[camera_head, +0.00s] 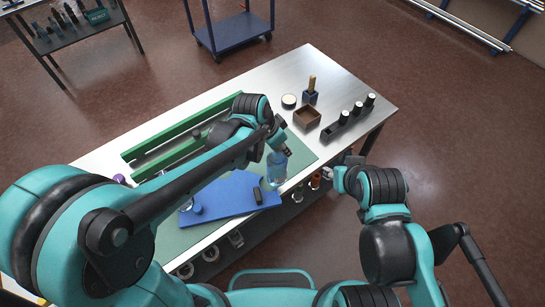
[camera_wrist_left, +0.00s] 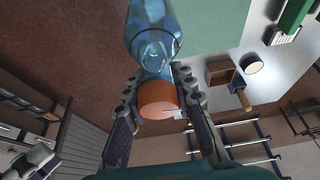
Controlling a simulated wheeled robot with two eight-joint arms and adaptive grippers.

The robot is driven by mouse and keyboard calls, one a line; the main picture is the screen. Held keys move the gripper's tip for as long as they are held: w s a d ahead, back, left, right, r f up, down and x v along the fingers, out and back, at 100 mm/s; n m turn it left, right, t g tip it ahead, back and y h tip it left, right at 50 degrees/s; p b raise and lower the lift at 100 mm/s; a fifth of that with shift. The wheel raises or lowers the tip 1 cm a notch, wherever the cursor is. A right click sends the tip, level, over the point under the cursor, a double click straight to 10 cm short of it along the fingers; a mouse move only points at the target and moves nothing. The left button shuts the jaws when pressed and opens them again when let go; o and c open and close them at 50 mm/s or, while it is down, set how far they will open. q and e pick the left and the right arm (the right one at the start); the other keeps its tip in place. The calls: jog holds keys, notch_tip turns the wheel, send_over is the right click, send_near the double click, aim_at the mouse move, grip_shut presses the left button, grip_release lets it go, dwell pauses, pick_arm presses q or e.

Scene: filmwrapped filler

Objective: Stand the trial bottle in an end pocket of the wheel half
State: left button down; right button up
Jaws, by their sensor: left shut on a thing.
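The trial bottle (camera_head: 277,171) is clear blue and hangs from my left gripper (camera_head: 283,151), near the front edge of the table. In the left wrist view the left fingers (camera_wrist_left: 160,102) are shut around its orange cap (camera_wrist_left: 158,99), with the blue body (camera_wrist_left: 152,35) beyond. Whether its base touches anything I cannot tell. A flat blue plate (camera_head: 232,202), which looks like the wheel half, lies left of the bottle on the green mat (camera_head: 300,150); its pockets are not clear. My right gripper (camera_head: 338,178) is off the table's front edge, its jaws unclear.
Green rails (camera_head: 180,130) lie at the back left, partly behind my left arm. A brown box (camera_head: 307,117), a round tin (camera_head: 289,101), a blue holder with a brush (camera_head: 311,96) and a dark rack of bottles (camera_head: 347,118) stand at the right.

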pick_arm(q)
jog(key=shift+w+a+f, duration=0.25)
jog(key=shift+a+f, duration=0.2)
jog(key=shift+a, duration=0.2)
jog(key=shift+w+a+f, duration=0.2)
jog(key=shift+a+f, duration=0.25)
jog(key=shift+a, duration=0.15)
notch_tip(320, 180, down, 3)
jog(key=shift+f+b, duration=0.1)
jog(key=shift+b, duration=0.4)
jog(key=shift+f, duration=0.4)
jog(key=shift+s, duration=0.1)
jog(key=c, duration=1.7)
grip_release()
jog(key=shift+f, duration=0.15)
jog(key=o, duration=0.4)
jog(key=shift+o, duration=0.2)
jog(key=shift+r, duration=0.2)
